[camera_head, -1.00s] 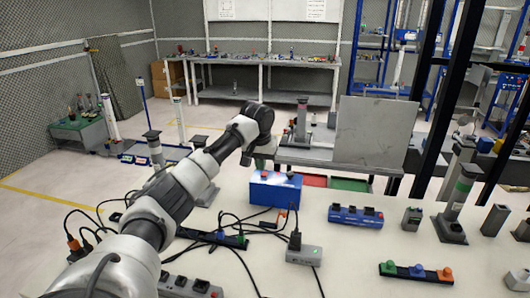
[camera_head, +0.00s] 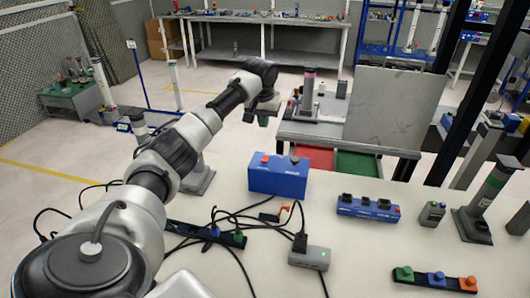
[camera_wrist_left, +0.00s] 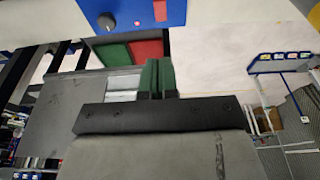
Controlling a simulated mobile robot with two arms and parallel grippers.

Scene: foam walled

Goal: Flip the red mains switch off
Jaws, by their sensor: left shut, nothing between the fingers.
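A blue box (camera_head: 278,180) stands at the back edge of the white table. A red switch (camera_head: 265,158) is on its upper left part, with a dark knob (camera_head: 294,159) to the right. In the left wrist view the box (camera_wrist_left: 128,17) is at the top, with the red switch (camera_wrist_left: 160,10) and the knob (camera_wrist_left: 106,21). My left gripper (camera_head: 263,121) appears above and beyond the box in the head view, pointing down, apart from the switch. Its green fingers (camera_wrist_left: 157,78) are shut and empty. My right gripper is not in view.
Several cables and a grey plug box (camera_head: 309,257) lie in front of the box. A blue socket strip (camera_head: 368,208) is to its right. A strip with coloured buttons (camera_head: 437,280) is at front right. A grey upright panel (camera_head: 394,108) stands behind, at the right.

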